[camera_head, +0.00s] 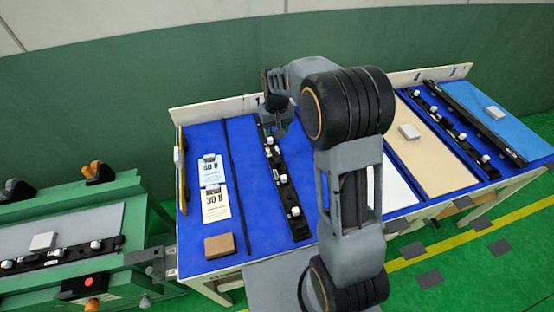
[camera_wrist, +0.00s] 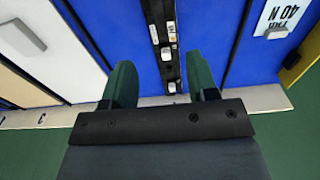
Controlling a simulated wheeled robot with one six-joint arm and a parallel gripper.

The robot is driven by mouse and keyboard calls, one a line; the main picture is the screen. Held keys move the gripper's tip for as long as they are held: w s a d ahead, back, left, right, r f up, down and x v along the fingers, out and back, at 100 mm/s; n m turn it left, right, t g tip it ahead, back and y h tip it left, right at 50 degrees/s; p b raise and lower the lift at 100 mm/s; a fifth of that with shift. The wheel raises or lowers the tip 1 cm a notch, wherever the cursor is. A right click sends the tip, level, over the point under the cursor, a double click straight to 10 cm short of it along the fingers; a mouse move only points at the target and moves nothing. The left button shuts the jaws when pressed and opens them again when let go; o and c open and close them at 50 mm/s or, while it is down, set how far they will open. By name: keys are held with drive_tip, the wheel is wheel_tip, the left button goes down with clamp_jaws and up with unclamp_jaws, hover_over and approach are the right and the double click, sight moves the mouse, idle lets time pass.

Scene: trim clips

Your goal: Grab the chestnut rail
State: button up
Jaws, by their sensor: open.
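No rail looks clearly chestnut; the rails in view look black. One black rail (camera_head: 289,196) with several white clips lies lengthwise on the blue table top, left of my arm in the head view. It also shows in the wrist view (camera_wrist: 166,50), its end lying between my fingers. My gripper (camera_head: 275,122) is over the far end of this rail. In the wrist view my gripper (camera_wrist: 161,80) is open, with one dark green finger on each side of the rail and a gap on both sides. I cannot tell the height of the fingertips above the table.
A thin dark strip (camera_head: 240,185), printed cards (camera_head: 214,205) and a brown block (camera_head: 219,246) lie left of the rail. Another black rail with white clips (camera_head: 455,133) lies at right, beside a tan panel (camera_head: 436,158). A green bench (camera_head: 147,240) stands at left.

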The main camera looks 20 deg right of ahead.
hover_over(277, 157)
drive_tip(key=f, duration=0.9)
drive_tip(key=shift+w+a+p, duration=0.15)
drive_tip(key=shift+w+p, duration=0.2)
drive_tip(key=shift+w, duration=0.05)
drive_tip(key=shift+s+f+p, duration=0.15)
drive_tip(key=shift+f+p, duration=0.2)
drive_tip(key=shift+f, duration=1.3)
drive_tip(key=shift+s+f+p, duration=0.15)
drive_tip(key=shift+f+p, duration=0.15)
drive_tip(key=shift+f, duration=1.3)
drive_tip(key=shift+c, duration=0.3)
clamp_jaws()
